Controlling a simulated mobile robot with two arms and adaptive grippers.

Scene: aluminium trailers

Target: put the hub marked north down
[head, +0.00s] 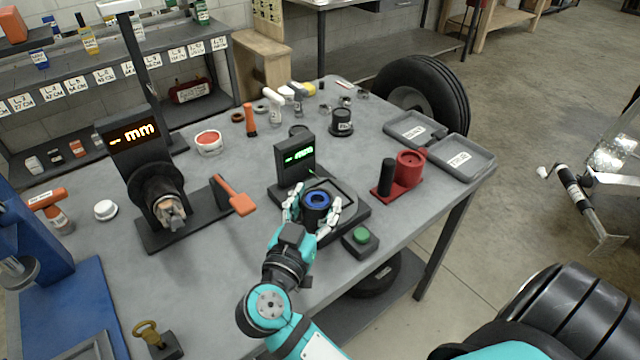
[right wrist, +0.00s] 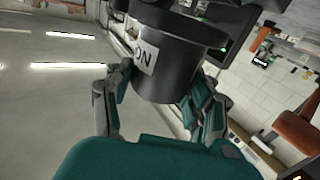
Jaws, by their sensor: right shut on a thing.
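The hub marked north is a dark cylinder with a blue ring in its top (head: 317,199). My right gripper (head: 314,212) is shut on it, its fingers on either side. In the right wrist view the black hub (right wrist: 165,72) sits between the fingertips, with a white label reading "NO", the rest turned out of sight. In the head view the hub is over the black gauge base (head: 352,208), below a small display with green digits (head: 295,158). I cannot tell whether its underside touches the base. My left gripper is not in view.
A green button box (head: 361,241) stands just in front of the gauge. Red and black cylinders on a red stand (head: 401,174) and two labelled grey trays (head: 478,155) lie to the right. Another dark labelled hub (head: 342,124) stands behind. A gauge with orange digits (head: 135,134) stands left.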

